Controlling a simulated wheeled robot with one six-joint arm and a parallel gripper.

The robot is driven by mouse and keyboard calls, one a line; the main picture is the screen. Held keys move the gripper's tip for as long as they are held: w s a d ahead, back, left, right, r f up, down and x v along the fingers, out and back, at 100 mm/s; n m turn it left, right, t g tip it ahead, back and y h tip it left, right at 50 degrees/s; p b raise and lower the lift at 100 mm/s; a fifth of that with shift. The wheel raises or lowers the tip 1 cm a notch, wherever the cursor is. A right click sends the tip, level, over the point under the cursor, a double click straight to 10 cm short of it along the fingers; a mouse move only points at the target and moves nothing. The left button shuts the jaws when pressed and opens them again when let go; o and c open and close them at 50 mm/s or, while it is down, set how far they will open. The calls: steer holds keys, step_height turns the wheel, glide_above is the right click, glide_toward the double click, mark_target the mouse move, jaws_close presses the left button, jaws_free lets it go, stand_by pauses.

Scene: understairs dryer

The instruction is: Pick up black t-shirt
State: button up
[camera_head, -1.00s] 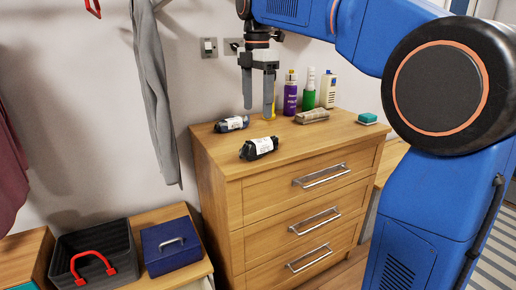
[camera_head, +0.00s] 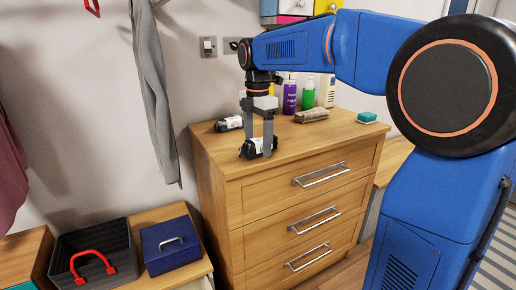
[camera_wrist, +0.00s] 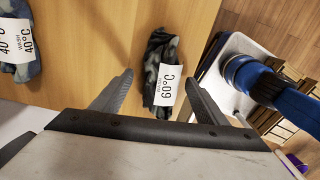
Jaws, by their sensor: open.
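A dark rolled garment with a white label (camera_head: 257,149) lies near the front left of the wooden dresser top. In the wrist view it is black and grey and its label reads 60°C (camera_wrist: 165,84). A second dark roll (camera_head: 229,124) lies behind it to the left; its label reads 40°C in the wrist view (camera_wrist: 20,48). I cannot tell for certain which roll is the black t-shirt. My gripper (camera_head: 258,144) points down, open, with its fingers on either side of the 60°C roll. I see no clear contact.
On the dresser (camera_head: 290,165) stand a purple bottle (camera_head: 290,97), a green bottle (camera_head: 308,97), a folded brown cloth (camera_head: 311,115) and a teal sponge (camera_head: 367,117). A grey garment (camera_head: 152,90) hangs at left. A dark basket (camera_head: 120,240) and blue box (camera_head: 172,243) sit lower left.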

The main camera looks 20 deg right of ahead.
steer(key=shift+f, duration=0.45)
steer(key=c, duration=1.2)
step_height(320, 180, up, 10)
